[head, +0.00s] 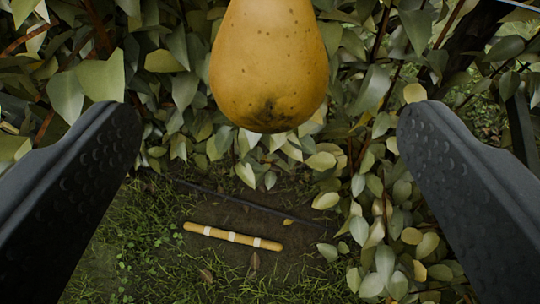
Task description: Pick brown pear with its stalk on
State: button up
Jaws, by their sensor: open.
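A yellow-brown pear (268,62) with dark specks hangs at the top centre of the head view. A dark blotch marks its lower end. Its top and its stalk are cut off by the upper edge of the picture. My gripper (268,120) is open, with one dark, textured finger at the left and one at the right. The pear hangs between the two fingers in the picture, with a wide gap on each side. Neither finger touches it.
Dense leaves (385,150) and thin branches surround the pear, some close to both fingers. Below lie bare soil and grass (130,245). A tan stick with white bands (232,236) and a thin dark rod (250,204) lie on the ground.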

aim_at(268, 47)
jog(key=b+x, duration=0.1)
jog(key=x, duration=0.9)
jog(key=shift+w+f, duration=0.2)
jog(key=shift+w, duration=0.1)
jog(key=c, duration=1.2)
jog(key=shift+o, duration=0.2)
